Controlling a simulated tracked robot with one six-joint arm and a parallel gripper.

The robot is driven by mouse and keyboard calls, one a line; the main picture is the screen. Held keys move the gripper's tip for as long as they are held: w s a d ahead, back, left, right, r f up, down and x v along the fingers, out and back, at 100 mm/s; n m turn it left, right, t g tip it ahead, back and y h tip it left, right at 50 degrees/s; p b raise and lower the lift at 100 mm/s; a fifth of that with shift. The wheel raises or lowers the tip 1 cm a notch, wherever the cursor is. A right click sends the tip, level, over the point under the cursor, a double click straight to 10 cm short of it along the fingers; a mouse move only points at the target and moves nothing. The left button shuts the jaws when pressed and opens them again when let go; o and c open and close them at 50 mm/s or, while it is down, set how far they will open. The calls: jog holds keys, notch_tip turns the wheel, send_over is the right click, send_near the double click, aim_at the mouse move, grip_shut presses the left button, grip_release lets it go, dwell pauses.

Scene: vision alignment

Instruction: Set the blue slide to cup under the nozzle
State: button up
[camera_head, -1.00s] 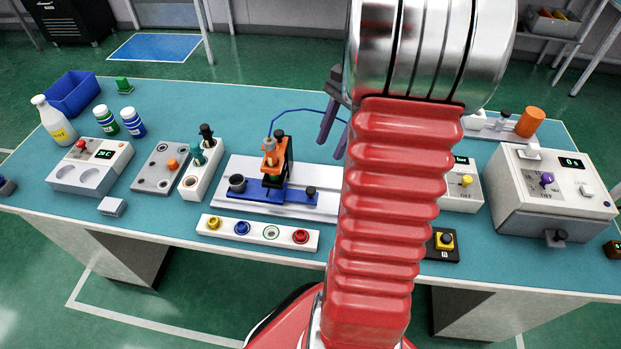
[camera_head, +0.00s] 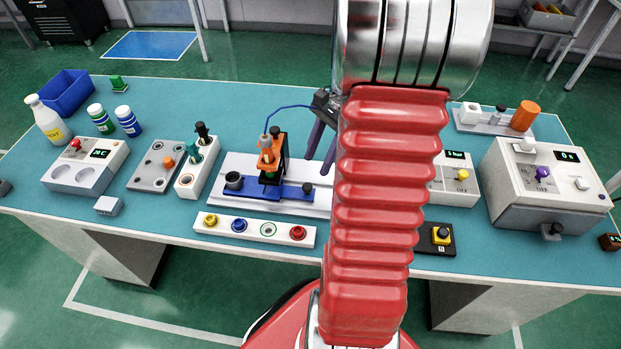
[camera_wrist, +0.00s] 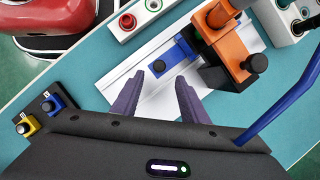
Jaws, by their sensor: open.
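The blue slide (camera_head: 272,190) lies on a white rail base (camera_head: 222,172). My gripper (camera_head: 322,142) is above and right of the knob, partly hidden by my red arm. In the wrist view my gripper (camera_wrist: 160,77) is open and empty; its purple fingers straddle the view of the knob (camera_wrist: 158,66) on the blue slide (camera_wrist: 178,52).
A white button strip (camera_head: 252,228) lies in front of the rail. A yellow button box (camera_head: 437,238) and consoles stand at the right.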

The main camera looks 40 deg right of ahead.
aim_at(308, 185)
jog(key=x, duration=0.7)
jog(key=shift+a+f, duration=0.15)
jog(key=shift+f, duration=0.1)
jog(key=shift+c, duration=0.2)
grip_shut()
